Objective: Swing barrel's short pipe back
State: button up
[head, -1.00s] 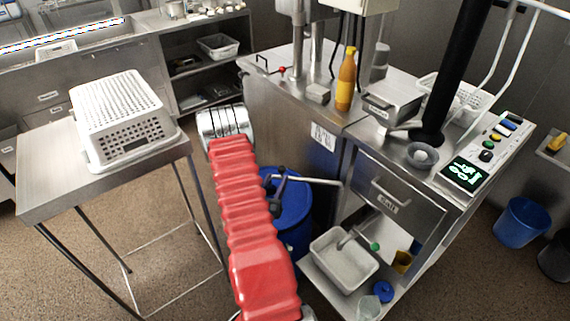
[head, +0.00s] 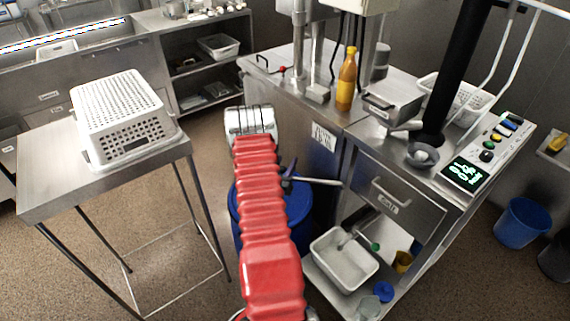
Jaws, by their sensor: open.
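The blue barrel (head: 301,212) stands on the floor beside the steel counter. My red-sleeved arm crosses in front of it and hides its middle. A short grey pipe (head: 322,182) sticks out to the right above the barrel's top, towards the counter. Its left end is hidden. My gripper (head: 288,176) shows only as small dark parts beside the red sleeve, at the pipe's left end. It is open. I cannot tell whether it touches the pipe.
A steel table (head: 48,184) with an upturned white perforated basket (head: 118,108) stands left. The steel counter (head: 290,98) stands close right of the barrel; its lower shelf holds a white tub (head: 343,262). Floor is free between table and barrel.

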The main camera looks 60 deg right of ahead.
jog(key=shift+c, duration=0.3)
grip_shut()
